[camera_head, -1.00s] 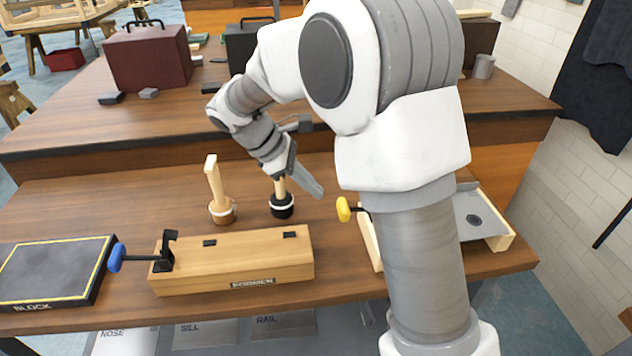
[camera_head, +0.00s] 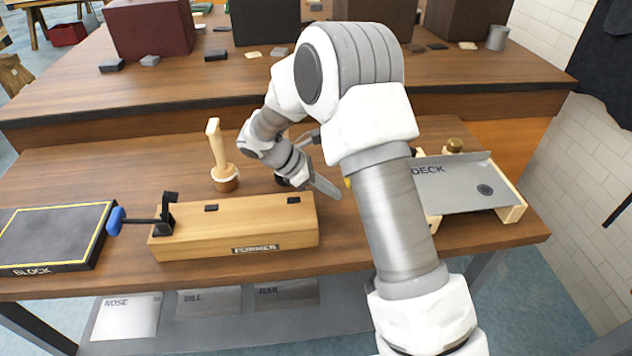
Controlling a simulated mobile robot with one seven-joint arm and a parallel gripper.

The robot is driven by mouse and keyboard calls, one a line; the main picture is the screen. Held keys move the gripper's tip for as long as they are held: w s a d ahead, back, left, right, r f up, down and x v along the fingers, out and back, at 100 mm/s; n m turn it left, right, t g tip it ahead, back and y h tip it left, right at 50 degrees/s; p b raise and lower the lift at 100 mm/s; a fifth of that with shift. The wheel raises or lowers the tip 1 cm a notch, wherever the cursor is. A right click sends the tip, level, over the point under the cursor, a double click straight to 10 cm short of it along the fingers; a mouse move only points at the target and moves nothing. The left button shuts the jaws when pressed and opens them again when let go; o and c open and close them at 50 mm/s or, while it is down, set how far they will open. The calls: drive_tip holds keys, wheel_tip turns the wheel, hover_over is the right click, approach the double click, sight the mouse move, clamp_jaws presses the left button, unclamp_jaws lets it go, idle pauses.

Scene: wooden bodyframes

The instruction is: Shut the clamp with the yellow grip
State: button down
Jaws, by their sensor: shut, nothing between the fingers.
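The clamp's yellow grip (camera_head: 347,183) shows only as a small sliver at the left edge of my arm. The rest of that clamp is hidden behind my arm, so I cannot tell its position. It is beside the grey plate marked DECK (camera_head: 450,188), which lies in a light wooden frame. My gripper (camera_head: 326,187) is shut and empty, just left of the yellow grip in the picture. I cannot tell whether they touch. A second clamp with a blue grip (camera_head: 115,221) is on the left end of the wooden block marked FORMER (camera_head: 240,228).
A wooden-handled tool (camera_head: 222,165) stands behind the FORMER block. A black block (camera_head: 50,238) lies at the left. A raised shelf with boxes runs along the back.

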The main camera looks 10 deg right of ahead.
drive_tip(key=shift+d+r, duration=0.2)
drive_tip(key=shift+r, duration=0.8)
drive_tip(key=shift+d+r, duration=0.15)
drive_tip(key=shift+r, duration=0.8)
drive_tip(key=shift+r, duration=0.1)
